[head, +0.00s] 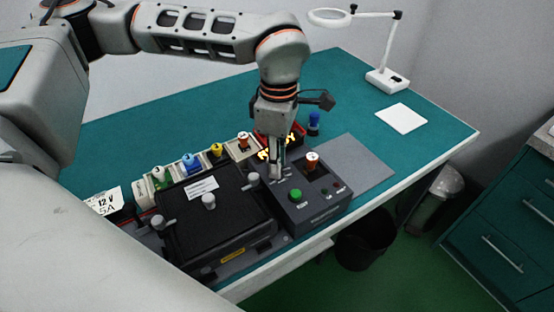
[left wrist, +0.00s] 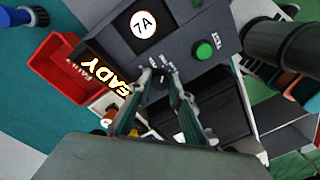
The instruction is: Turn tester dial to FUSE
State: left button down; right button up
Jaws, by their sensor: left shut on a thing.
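The tester (head: 325,207) is a dark grey box near the table's front edge, with a green TEST button (head: 295,195); the button also shows in the left wrist view (left wrist: 204,50). My left gripper (head: 277,176) points down at the tester's back left part. Its fingertips (left wrist: 160,76) are shut on the small dial, which they mostly hide. I cannot read the dial's setting.
A black lidded fixture (head: 232,225) with grey knobs stands close left of the tester. Several coloured pieces stand in a row of bins behind it. A red bin (left wrist: 62,70) is behind the tester. A grey mat (head: 365,165) lies clear on the right. A lamp (head: 387,80) stands far back.

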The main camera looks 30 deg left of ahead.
pick_arm(q)
jog(key=c, duration=2.1)
grip_release()
jog(key=shift+r, duration=0.1)
notch_tip(320, 180, up, 12)
jog(key=shift+w, duration=0.25)
